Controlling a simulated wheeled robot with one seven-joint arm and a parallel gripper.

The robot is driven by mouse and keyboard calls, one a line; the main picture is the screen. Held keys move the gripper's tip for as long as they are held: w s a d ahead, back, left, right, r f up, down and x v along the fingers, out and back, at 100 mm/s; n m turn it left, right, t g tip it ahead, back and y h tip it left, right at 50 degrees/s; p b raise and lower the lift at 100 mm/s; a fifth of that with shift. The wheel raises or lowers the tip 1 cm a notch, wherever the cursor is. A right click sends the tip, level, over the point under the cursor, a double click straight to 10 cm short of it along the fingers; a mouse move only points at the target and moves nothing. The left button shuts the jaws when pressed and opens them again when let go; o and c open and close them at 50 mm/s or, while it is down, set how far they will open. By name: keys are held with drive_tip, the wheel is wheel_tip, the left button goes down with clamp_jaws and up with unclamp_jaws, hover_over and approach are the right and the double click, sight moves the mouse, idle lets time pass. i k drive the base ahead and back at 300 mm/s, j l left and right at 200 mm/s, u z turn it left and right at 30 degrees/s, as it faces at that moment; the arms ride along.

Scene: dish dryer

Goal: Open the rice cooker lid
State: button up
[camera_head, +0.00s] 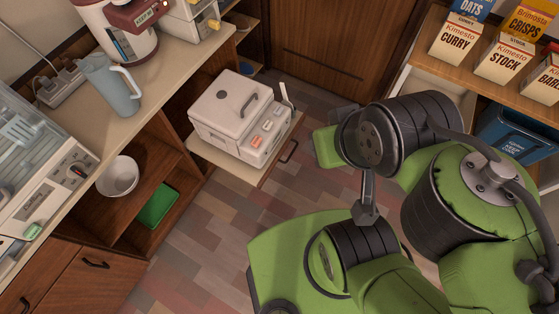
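The rice cooker (213,122) is a white, boxy appliance on a pulled-out wooden shelf left of centre. Its lid (225,92) is shut, with a dark round vent and a grey carrying handle on top. Orange and pale buttons (262,136) sit on its right-hand face. A pale paddle-like piece stands at its right rear side. My green and black arm fills the right of the picture, to the right of the cooker and apart from it. The fingers of my gripper do not show; the arm's links hide that end.
The pulled-out shelf (206,155) juts from the wooden cabinet. A counter with a grey pitcher (113,88), coffee maker (122,30) and dish dryer (40,165) runs along the left. Food cartons (458,40) stand on a shelf upper right. Tiled floor (215,215) before the cooker is clear.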

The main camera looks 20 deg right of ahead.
sight(232, 106)
drive_tip(key=i+j+u, duration=0.6)
drive_tip(key=u, duration=0.25)
drive_tip(key=i, duration=0.05)
